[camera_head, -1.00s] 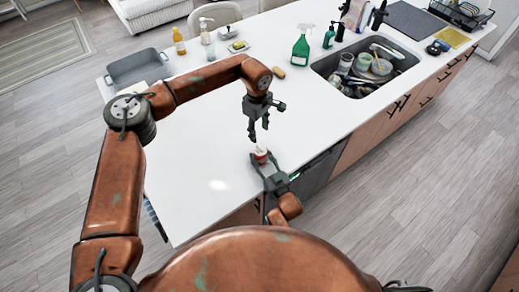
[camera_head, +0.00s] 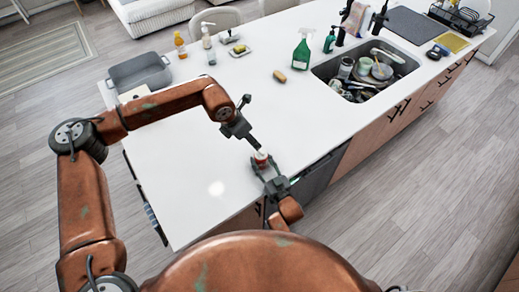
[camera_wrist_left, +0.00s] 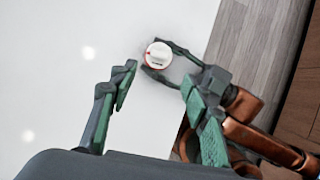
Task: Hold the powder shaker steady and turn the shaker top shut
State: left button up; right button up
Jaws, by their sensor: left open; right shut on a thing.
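The powder shaker (camera_head: 261,157) is small, with a white top and a red band. It stands upright near the front edge of the white counter. It also shows in the left wrist view (camera_wrist_left: 158,54). My right gripper (camera_head: 265,165) comes from the counter's front edge and is shut around the shaker's body. My left gripper (camera_head: 255,146) slants down from the upper left, close to the shaker top. In the left wrist view its two fingers (camera_wrist_left: 160,74) are spread and empty, with the shaker beyond the tips. The shaker's lower body is mostly hidden.
The counter (camera_head: 190,170) is clear around the shaker. A sponge or brush (camera_head: 280,77), a green spray bottle (camera_head: 301,52), a grey tray (camera_head: 140,72) and soap bottles stand farther back. The sink (camera_head: 365,75) holds dishes at the right.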

aim_at(261, 150)
pick_arm(q)
jog(key=x, duration=1.1)
jog(key=shift+f, duration=0.4)
jog(key=shift+c, duration=0.5)
jog(key=c, duration=1.1)
jog(key=shift+o, duration=0.2)
